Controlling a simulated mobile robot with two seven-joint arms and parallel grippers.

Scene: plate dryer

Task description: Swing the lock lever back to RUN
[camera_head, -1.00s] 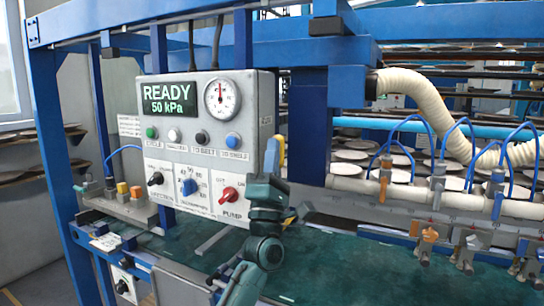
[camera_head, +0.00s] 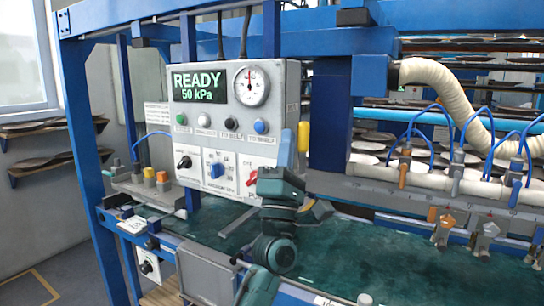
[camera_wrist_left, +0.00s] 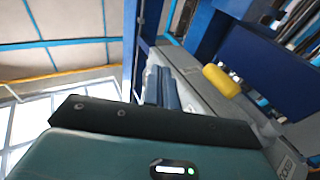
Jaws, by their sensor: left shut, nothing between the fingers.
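The lock lever shows as a yellow grip (camera_head: 303,136) on the right side of the grey control box (camera_head: 187,132). It looks about upright in the head view. My left gripper (camera_head: 287,148) points up in front of the box's right edge, just left of the yellow grip. Its fingers are shut and empty, with a small gap to the grip. In the left wrist view the closed fingers (camera_wrist_left: 162,88) stand left of the yellow grip (camera_wrist_left: 222,80), apart from it. The lever's pivot and any RUN marking cannot be made out. My right gripper is out of view.
The box carries a display (camera_head: 199,87) reading READY 50 kPa, a gauge (camera_head: 251,87), buttons and knobs. The red pump knob (camera_head: 252,177) is close to my left wrist. A blue post (camera_head: 331,130) stands right of the lever. A green belt (camera_head: 350,250) runs below.

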